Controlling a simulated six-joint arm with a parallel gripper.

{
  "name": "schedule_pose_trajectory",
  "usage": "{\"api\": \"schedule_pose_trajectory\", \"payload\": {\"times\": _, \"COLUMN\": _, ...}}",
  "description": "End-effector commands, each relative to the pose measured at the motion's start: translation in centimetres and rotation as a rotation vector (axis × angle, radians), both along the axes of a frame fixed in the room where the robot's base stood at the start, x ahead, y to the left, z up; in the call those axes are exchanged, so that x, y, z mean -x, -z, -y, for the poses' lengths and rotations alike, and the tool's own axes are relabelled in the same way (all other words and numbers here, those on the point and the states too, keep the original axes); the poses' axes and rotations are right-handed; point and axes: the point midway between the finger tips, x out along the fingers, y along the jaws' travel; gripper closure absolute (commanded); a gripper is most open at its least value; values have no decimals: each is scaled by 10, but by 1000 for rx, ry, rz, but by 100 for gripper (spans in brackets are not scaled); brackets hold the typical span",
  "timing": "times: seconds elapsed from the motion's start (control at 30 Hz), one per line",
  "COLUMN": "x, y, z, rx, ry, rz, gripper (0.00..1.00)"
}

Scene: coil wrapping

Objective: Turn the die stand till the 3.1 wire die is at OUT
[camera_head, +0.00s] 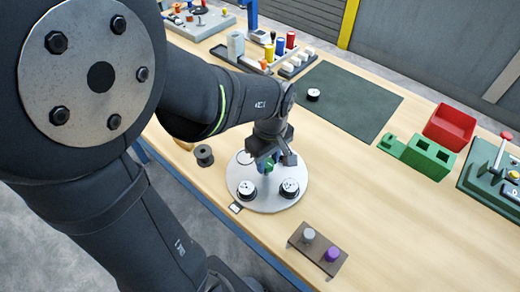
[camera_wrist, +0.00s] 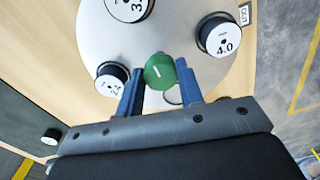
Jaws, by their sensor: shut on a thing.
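The die stand is a round light-grey plate (camera_head: 268,203) on the table, also in the wrist view (camera_wrist: 186,22). My gripper (camera_head: 268,163) is shut on the green knob (camera_wrist: 159,72) at its middle, with a blue finger on each side. The 4.0 die (camera_wrist: 219,38) lies in line with the OUT label (camera_wrist: 244,15) at the plate's edge. A die whose number starts with 3 (camera_wrist: 129,5) is cut off at the top of the wrist view. A third die (camera_wrist: 110,82) sits left of the knob, its number hard to read. An empty ring shows on the plate.
A black spool (camera_head: 204,155) stands left of the plate. A brown block with grey and purple pegs (camera_head: 318,252) is in front. A dark mat (camera_head: 345,100) with one die (camera_head: 313,95), green blocks (camera_head: 420,155) and a red bin (camera_head: 449,128) lie to the right.

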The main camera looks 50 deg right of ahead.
Motion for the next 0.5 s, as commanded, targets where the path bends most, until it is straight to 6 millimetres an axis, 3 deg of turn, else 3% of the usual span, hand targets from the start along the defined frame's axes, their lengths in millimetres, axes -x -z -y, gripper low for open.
{"api": "schedule_pose_trajectory", "payload": {"times": 0.5, "x": 0, "y": -1, "z": 0, "rx": 0, "ry": 153, "rz": 1, "gripper": 100}}
